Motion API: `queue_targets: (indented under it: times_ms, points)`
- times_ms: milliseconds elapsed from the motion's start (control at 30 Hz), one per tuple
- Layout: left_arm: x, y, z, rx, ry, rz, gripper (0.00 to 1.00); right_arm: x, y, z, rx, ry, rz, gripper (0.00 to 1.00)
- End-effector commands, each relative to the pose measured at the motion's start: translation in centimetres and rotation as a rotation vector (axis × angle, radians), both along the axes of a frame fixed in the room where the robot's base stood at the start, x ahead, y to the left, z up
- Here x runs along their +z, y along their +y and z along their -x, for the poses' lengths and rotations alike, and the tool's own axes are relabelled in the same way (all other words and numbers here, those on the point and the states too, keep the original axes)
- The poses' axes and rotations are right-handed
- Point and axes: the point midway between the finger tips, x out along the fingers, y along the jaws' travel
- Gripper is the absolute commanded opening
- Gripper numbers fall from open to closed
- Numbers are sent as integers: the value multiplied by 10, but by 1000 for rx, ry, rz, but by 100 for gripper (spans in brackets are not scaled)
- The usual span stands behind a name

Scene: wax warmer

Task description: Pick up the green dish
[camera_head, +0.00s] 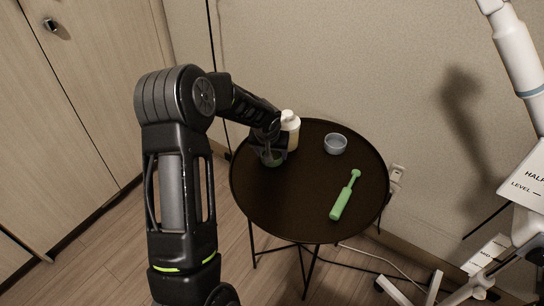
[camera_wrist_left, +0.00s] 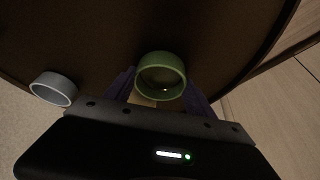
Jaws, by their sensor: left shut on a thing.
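The green dish (camera_wrist_left: 162,62) is a small round bowl, seen between the fingers of my left gripper (camera_wrist_left: 160,98) in the left wrist view. My left gripper is shut on it. In the head view the left gripper (camera_head: 272,150) is at the left part of the round table, and the green dish (camera_head: 270,160) shows only in part below the fingers. I cannot tell whether the dish touches the tabletop. My right gripper is not in view.
The dark round table (camera_head: 285,205) also bears a white bottle (camera_head: 291,132) just behind the gripper, a grey-blue bowl (camera_head: 335,144) to the right, and a green handled tool (camera_head: 345,196) at front right. The grey bowl also shows in the wrist view (camera_wrist_left: 53,89). The table's middle is clear.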

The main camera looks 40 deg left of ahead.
Motion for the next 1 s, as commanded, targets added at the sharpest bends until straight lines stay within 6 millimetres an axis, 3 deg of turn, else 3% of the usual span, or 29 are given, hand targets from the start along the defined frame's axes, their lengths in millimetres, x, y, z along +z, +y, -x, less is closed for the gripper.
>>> queue_targets:
  times_ms: [267,600,767,1000]
  points:
    - [4,0,0,0,0,0,18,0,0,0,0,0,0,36]
    - [37,-1,2,0,-1,0,18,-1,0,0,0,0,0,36]
    - [34,-17,36,-3,-1,-1,18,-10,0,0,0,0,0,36]
    - [33,-48,104,-2,-4,1,18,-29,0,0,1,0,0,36]
